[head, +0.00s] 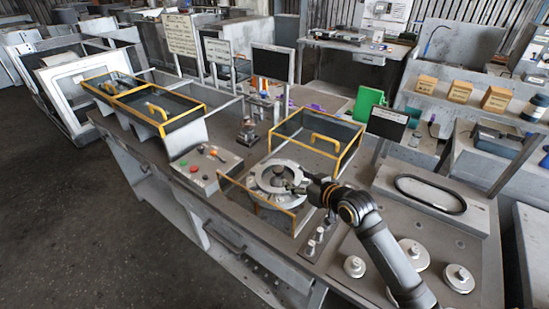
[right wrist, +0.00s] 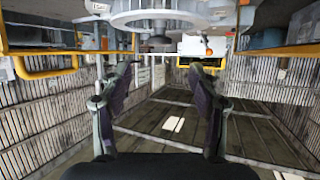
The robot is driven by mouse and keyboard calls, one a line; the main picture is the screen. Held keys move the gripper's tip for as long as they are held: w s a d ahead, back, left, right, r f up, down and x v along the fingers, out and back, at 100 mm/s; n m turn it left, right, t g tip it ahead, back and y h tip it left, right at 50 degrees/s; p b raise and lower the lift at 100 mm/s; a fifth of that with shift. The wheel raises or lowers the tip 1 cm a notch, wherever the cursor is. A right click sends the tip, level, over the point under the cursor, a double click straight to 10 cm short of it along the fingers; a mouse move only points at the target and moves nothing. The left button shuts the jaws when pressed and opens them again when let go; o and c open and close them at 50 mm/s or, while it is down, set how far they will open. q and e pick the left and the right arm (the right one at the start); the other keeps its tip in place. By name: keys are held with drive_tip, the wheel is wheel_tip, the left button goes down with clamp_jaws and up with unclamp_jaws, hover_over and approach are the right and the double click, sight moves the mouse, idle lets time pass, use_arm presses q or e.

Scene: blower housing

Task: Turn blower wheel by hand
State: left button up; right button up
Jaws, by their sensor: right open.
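The round grey blower housing (head: 262,193) stands on the bench inside a yellow-edged frame. Its pale ring surrounds a darker centre, the blower wheel (head: 281,173), partly covered by my right gripper. My right gripper (head: 298,186) comes in from the lower right and is at the ring's right side. In the right wrist view my right gripper (right wrist: 161,78) has its two fingers wide apart with nothing between them. Contact cannot be told. My left gripper is not seen.
Yellow-edged clear guard panels (head: 318,143) with handles stand around the housing. A button panel (head: 205,167) is to its left. Several knobs (head: 318,236) stand close under my right arm. Round metal parts (head: 413,253) and a black oval belt (head: 430,194) lie to the right.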

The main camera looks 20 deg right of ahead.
sight(279, 169)
drive_tip(key=x, duration=0.4)
drive_tip(key=shift+w+a+r+p, duration=0.15)
drive_tip(key=shift+w+r+p, duration=0.15)
drive_tip(key=shift+w+p, duration=0.1)
drive_tip(key=x, duration=0.4)
drive_tip(key=shift+f, duration=0.1)
drive_tip(key=shift+x, duration=0.9)
drive_tip(key=shift+f, duration=0.1)
drive_tip(key=shift+c, duration=0.2)
drive_tip(key=c, duration=0.7)
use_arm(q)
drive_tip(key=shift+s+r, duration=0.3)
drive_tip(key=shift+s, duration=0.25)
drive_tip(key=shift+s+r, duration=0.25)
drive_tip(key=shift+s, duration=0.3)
use_arm(e)
clamp_jaws()
